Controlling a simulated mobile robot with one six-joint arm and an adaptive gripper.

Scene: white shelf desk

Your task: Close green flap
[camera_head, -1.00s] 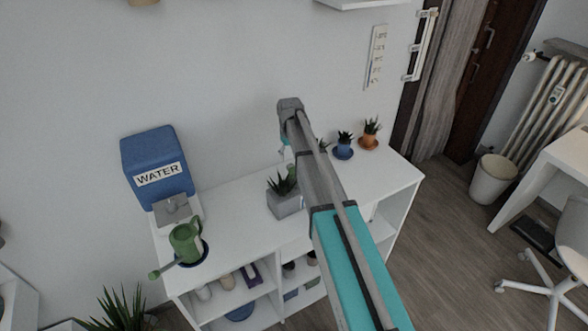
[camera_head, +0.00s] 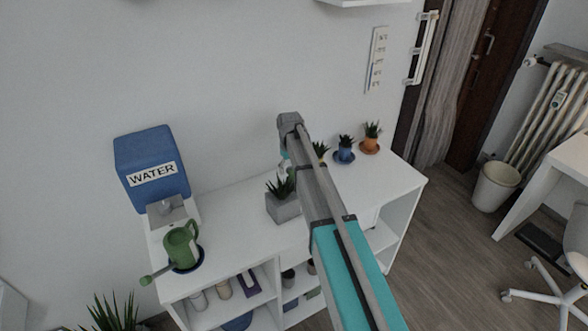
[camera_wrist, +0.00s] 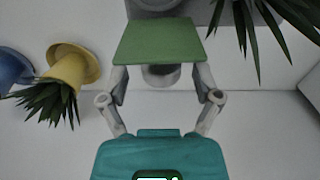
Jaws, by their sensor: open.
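The green flap (camera_wrist: 160,41) is a flat green panel in the upper middle of the wrist view. It lies in front of a grey and white round-ended part, most of which it hides. My gripper (camera_wrist: 161,74) is open, with one finger on each side below the flap; its tips are close to the flap's lower edge. I cannot tell whether they touch it.
A yellow pot (camera_wrist: 73,65) with a spiky plant and a blue pot lie left in the wrist view. Dark leaves hang at upper right. On the white shelf desk (camera_head: 235,215) stand a blue water container (camera_head: 152,168), a green watering can (camera_head: 181,245) and small potted plants (camera_head: 371,138).

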